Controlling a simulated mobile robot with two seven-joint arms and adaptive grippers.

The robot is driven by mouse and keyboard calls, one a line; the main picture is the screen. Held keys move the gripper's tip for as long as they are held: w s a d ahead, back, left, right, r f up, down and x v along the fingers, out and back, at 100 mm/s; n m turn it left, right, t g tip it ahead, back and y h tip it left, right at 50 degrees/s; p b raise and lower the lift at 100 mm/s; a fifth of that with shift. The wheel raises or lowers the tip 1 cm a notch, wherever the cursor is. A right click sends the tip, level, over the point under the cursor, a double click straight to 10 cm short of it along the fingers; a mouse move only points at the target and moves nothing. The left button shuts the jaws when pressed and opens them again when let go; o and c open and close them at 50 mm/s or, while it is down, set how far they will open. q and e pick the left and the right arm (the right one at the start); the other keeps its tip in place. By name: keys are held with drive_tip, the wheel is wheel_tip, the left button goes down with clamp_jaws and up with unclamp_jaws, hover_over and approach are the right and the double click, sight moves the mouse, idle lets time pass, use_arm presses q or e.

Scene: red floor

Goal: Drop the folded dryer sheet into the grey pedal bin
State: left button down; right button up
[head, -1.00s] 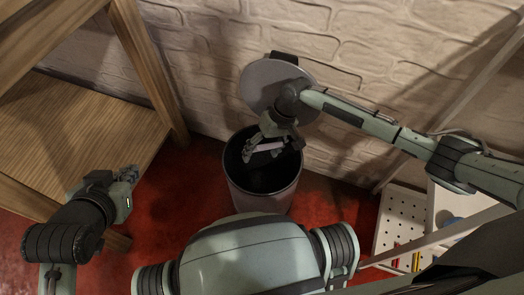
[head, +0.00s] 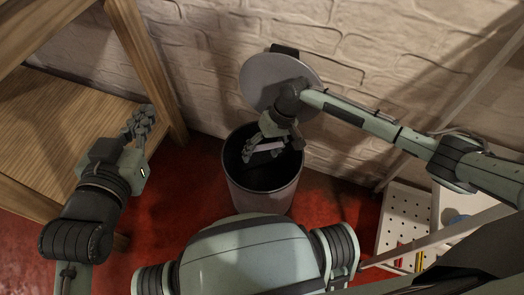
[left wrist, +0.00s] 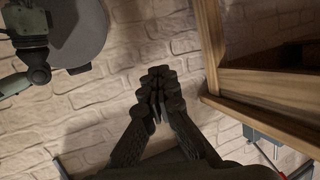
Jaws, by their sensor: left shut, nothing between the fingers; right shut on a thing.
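The grey pedal bin (head: 262,190) stands on the red floor by the wall, with its round lid (head: 262,82) tilted up against the wall. My right gripper (head: 263,150) is at the bin's mouth, pointing down into the opening. It is shut on the folded dryer sheet (head: 268,147), a pale strip partly hidden by the fingers. My left gripper (head: 143,118) is shut and empty, in front of the wooden shelf, left of the bin. In the left wrist view its fingertips (left wrist: 158,85) are together, and the lid (left wrist: 85,35) shows at upper left.
A wooden shelf unit (head: 75,125) stands at the left, close to my left arm. A white pegboard panel (head: 403,222) stands at the lower right. A pale brick wall (head: 215,60) runs behind the bin. Red floor (head: 185,200) is open between shelf and bin.

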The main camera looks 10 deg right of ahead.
use_arm(q)
drive_tip(key=shift+w+d+r+t, duration=0.1)
drive_tip(key=shift+d+r+t, duration=0.25)
drive_tip(key=shift+r, duration=0.3)
use_arm(e)
drive_tip(key=shift+f, duration=0.1)
drive_tip(key=o, duration=0.8)
